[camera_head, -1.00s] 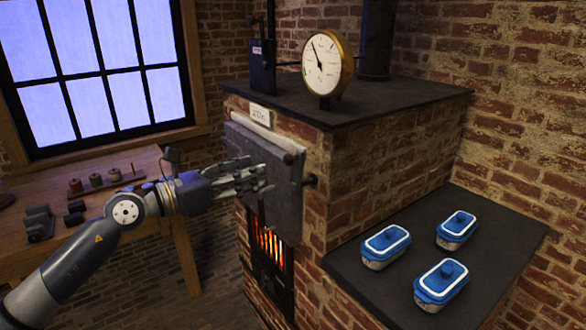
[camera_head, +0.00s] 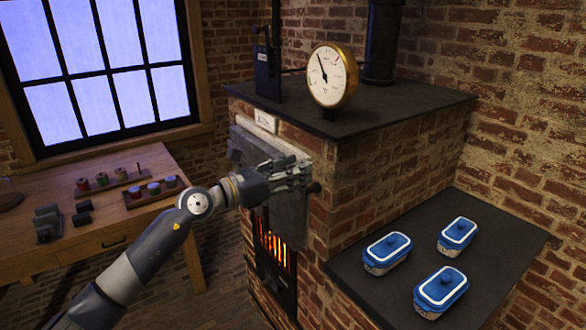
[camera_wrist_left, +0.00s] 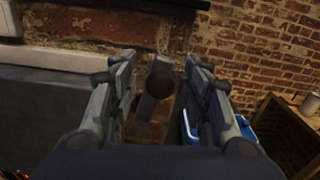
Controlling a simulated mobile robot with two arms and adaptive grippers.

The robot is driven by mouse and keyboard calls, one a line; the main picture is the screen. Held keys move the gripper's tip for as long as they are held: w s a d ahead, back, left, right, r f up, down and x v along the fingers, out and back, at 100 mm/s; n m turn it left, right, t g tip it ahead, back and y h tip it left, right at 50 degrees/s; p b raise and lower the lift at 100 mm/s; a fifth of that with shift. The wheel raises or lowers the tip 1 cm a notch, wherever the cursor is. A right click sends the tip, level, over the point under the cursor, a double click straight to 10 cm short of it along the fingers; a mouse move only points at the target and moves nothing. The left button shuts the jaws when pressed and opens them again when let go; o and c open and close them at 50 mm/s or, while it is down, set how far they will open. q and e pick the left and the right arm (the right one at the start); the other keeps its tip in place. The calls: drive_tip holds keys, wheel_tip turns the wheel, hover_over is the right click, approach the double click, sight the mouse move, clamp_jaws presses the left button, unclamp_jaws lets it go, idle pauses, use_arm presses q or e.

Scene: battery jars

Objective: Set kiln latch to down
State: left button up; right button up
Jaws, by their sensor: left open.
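The kiln (camera_head: 350,180) is a brick block with a dark top and a grey door (camera_head: 290,222) on its front, above a glowing fire opening. My left gripper (camera_head: 300,168) is at the upper right part of the door and covers the latch area in the head view. In the left wrist view my left gripper (camera_wrist_left: 163,88) is open, and the latch (camera_wrist_left: 152,102), a grey bar with a round brown end, stands between its fingers. I cannot tell whether the fingers touch it. My right gripper is not in view.
Three blue-lidded jars (camera_head: 387,252) stand on a dark side ledge (camera_head: 480,215) right of the kiln. A round gauge (camera_head: 333,75) stands on the kiln top. A wooden bench (camera_head: 60,185) with small items is at the left.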

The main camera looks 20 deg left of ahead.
use_arm(q)
clamp_jaws()
